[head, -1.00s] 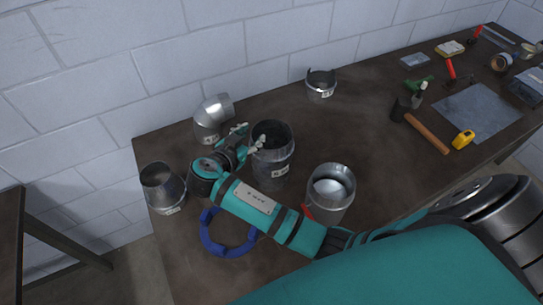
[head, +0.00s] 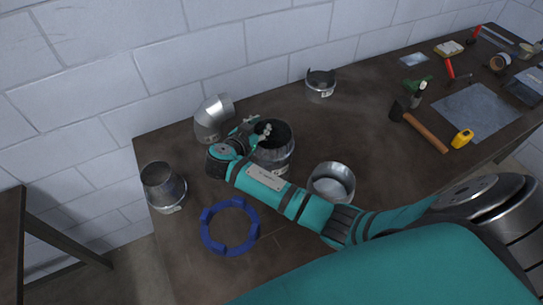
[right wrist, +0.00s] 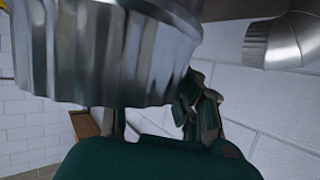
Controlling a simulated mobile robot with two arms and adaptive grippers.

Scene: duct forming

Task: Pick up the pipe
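A grey metal pipe (head: 282,158) stands upright on the workbench, its open mouth up. My right gripper (head: 258,126) is at its upper left rim, with one fingertip in front of the dark mouth. In the right wrist view the pipe's ribbed wall (right wrist: 120,50) fills the upper left, very close. One finger of my right gripper (right wrist: 160,112) shows beside the wall; the other is largely hidden behind it. The fingers look apart, and I see no clear grip. My forearm hides the pipe's lower front. My left gripper is not in view.
A metal elbow (head: 212,118) stands just behind my right gripper. A wide pipe (head: 331,184) is to the right, partly behind my arm. A hammer (head: 425,132) lies farther right.

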